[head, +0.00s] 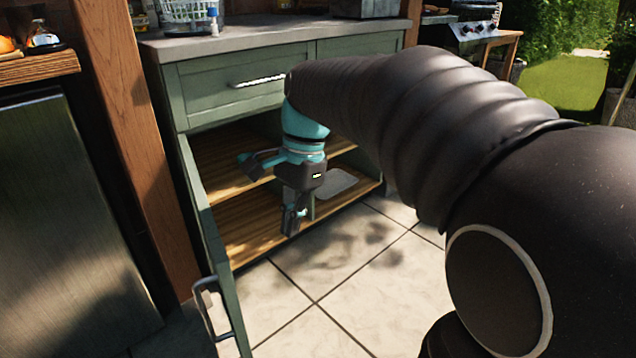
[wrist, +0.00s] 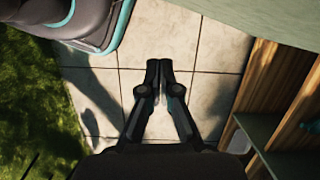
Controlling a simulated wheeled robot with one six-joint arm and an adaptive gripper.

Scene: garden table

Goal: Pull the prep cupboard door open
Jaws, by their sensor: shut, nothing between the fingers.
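The prep cupboard (head: 187,97) is green with a grey top. Its door (head: 213,246) stands wide open on the left side, swung out toward me, with a metal bar handle (head: 207,309) on its outer face. Wooden shelves (head: 258,222) show inside. My gripper (head: 293,226) hangs in front of the opening, to the right of the door and apart from the handle. In the wrist view the fingers (wrist: 161,75) are together, empty, pointing at the floor. In that view a green panel (wrist: 272,17) lies at the upper right, and the shelves (wrist: 262,78) show at the right.
A drawer with a metal handle (head: 258,81) sits shut above the opening. A wooden post (head: 130,130) and a steel-fronted unit (head: 70,230) stand left of the cupboard. Pale floor tiles (head: 335,290) in front are clear. A grill (head: 470,30) stands at the back right.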

